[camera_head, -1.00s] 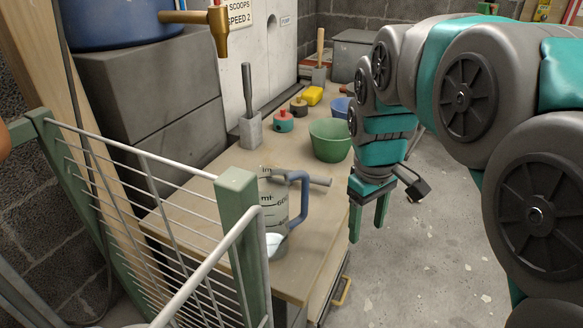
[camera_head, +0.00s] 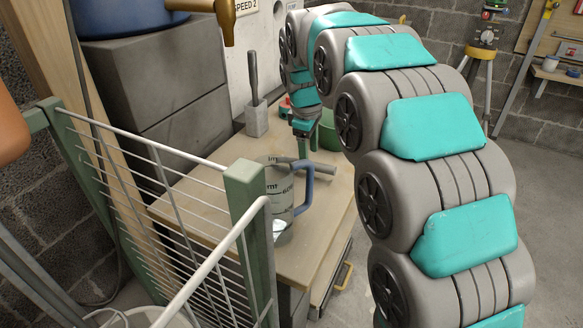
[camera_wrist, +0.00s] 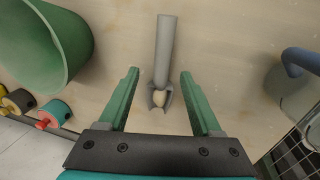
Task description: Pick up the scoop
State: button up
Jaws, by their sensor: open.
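A grey, round-handled tool that looks like the scoop (camera_wrist: 166,50) lies on the wooden bench top in the wrist view. Its lower end widens into a small grey part with a cream-coloured piece in it. My gripper (camera_wrist: 160,73) is open, its two green fingers on either side of the tool's lower end and apart from it. In the head view the grey handle (camera_head: 322,169) shows partly behind the measuring jug, and my gripper (camera_head: 303,148) is above the bench behind the jug, one finger visible.
The measuring jug (camera_head: 279,187) with a blue handle stands near the bench front; it also shows in the wrist view (camera_wrist: 292,95). A green bucket (camera_wrist: 42,45) is at the left there. A wire rack (camera_head: 180,190) stands in front. A grey block (camera_head: 256,120) holds an upright tool.

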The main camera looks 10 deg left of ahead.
jog(key=shift+w+d+f+p, duration=0.15)
jog(key=shift+f, duration=1.05)
jog(key=shift+w+d+f+p, duration=0.1)
jog(key=shift+w+f+p, duration=0.05)
jog(key=shift+f, duration=1)
jog(key=shift+c, duration=0.4)
grip_shut()
